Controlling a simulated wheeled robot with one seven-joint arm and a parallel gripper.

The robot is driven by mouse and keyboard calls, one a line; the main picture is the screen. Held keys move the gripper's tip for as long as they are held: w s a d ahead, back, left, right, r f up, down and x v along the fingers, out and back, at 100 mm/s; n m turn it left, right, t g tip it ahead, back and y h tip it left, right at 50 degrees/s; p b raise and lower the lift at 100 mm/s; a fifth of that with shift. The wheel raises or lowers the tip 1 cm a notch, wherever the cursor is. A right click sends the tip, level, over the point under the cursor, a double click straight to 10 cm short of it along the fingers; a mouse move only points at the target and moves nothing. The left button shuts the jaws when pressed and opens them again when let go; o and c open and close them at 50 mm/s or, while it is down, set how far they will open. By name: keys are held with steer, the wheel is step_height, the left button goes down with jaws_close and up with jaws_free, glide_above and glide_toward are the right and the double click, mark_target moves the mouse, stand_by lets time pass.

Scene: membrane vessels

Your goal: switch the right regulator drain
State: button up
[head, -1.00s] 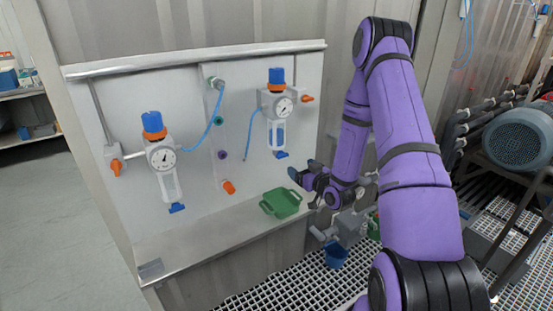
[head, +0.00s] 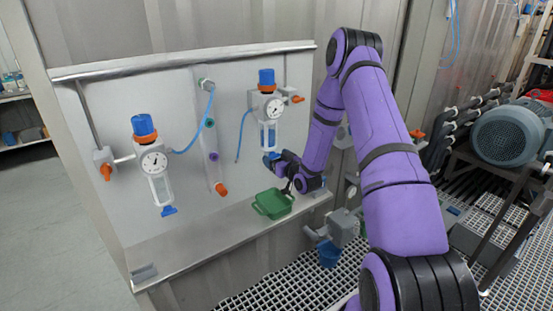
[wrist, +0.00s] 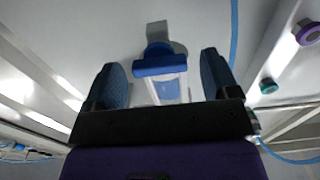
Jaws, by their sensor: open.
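The right regulator (head: 268,134) hangs on the grey panel, with a blue cap on top, a round gauge and a clear bowl. Its blue drain (wrist: 160,66) at the bowl's lower end shows in the wrist view, between the two fingers of my gripper (wrist: 163,72). There is a gap on each side, and the fingers are open with nothing gripped. In the head view my gripper (head: 277,161) is just below the right bowl and partly hides the drain. I cannot tell from the views whether the fingers are deep enough around the drain.
A green tray (head: 272,204) sits on the ledge (head: 205,227) below my gripper. The left regulator (head: 156,165) with its blue drain (head: 169,211) is at the left. A blue hose (head: 243,135) hangs beside the right regulator.

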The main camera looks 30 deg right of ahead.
steer(key=c, duration=0.9)
